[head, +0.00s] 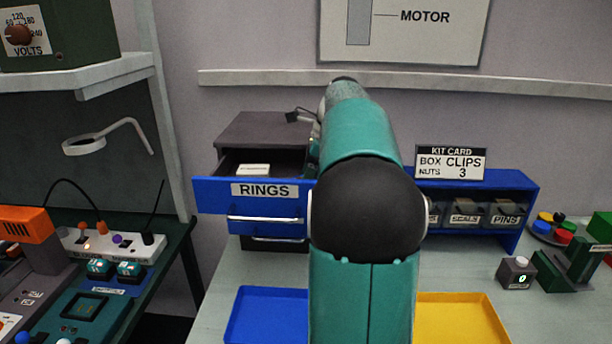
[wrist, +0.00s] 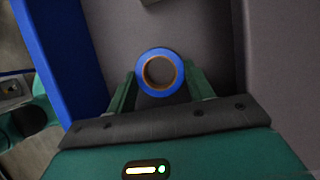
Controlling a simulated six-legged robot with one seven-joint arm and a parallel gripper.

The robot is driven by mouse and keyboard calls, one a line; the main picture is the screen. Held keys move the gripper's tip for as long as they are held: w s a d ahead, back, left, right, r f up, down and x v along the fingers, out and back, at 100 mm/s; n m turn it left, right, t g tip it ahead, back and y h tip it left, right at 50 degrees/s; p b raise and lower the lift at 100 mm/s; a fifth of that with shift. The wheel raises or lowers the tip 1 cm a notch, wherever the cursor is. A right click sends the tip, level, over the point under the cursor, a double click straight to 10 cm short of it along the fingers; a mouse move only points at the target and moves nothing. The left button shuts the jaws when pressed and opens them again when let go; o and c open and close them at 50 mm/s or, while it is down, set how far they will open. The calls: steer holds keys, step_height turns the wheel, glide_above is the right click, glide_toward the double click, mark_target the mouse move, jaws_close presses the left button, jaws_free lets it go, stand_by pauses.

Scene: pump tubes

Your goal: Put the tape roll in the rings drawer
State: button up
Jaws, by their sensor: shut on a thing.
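The tape roll (wrist: 142,73) is a blue ring with a brown core, seen in the wrist view. My gripper (wrist: 161,82) is shut on it, with a green finger on each side. The rings drawer (head: 212,196), with a blue front labelled RINGS, stands pulled open in the head view. In the wrist view the roll appears over the grey drawer interior (wrist: 115,25), with the blue drawer front to the left. The height of the roll above the drawer floor is hard to tell. My arm hides the roll and gripper in the head view.
A small white box (head: 253,170) lies inside the drawer. A closed drawer with a handle (head: 275,239) is below. A blue tray (head: 268,294) and a yellow tray (head: 462,300) lie in front. A blue rack of labelled bins (head: 515,182) stands right.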

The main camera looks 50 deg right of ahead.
steer(key=o, duration=1)
steer(key=shift+f, duration=0.15)
steer(key=shift+c, duration=0.2)
steer(key=v, duration=1.2)
steer(key=shift+r, duration=0.2)
steer(key=shift+w+a, duration=0.1)
